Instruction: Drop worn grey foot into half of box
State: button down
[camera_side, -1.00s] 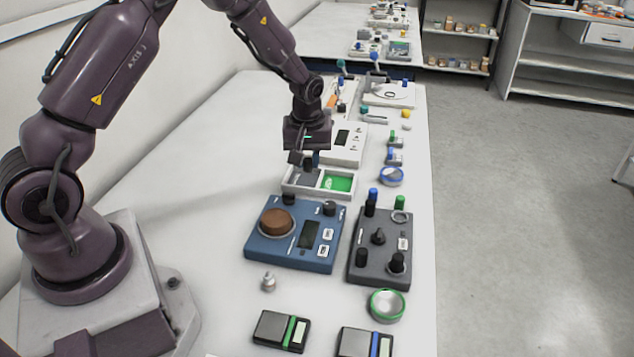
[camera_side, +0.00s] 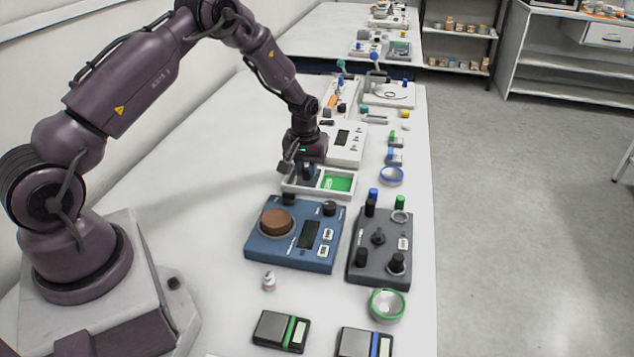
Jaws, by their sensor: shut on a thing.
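The box (camera_side: 318,196) is a low white tray with two halves, in the middle of the table. Its right half has a green floor (camera_side: 337,184); its left half is greyish and partly covered by my gripper. My gripper (camera_side: 299,173) points down at the left half, low over its back part. It is shut on a small dark piece, taken as the worn grey foot (camera_side: 308,174). The piece is mostly hidden by the jaws, so its wear does not show. I cannot tell whether it touches the box floor.
A blue scale (camera_side: 268,252) with a brown round pan stands just in front of the box. A dark grey device with knobs (camera_side: 366,264) is to its right. A white instrument (camera_side: 345,146) stands close behind the box. The table left of the box is clear.

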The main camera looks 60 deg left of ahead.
jog(key=shift+f, duration=0.4)
jog(key=c, duration=0.9)
grip_release()
jog(key=shift+r, duration=0.1)
jog(key=r, duration=0.8)
jog(key=s+d+r, duration=0.1)
jog(key=r, duration=0.3)
jog(key=shift+r, duration=0.35)
jog(key=shift+s, duration=0.1)
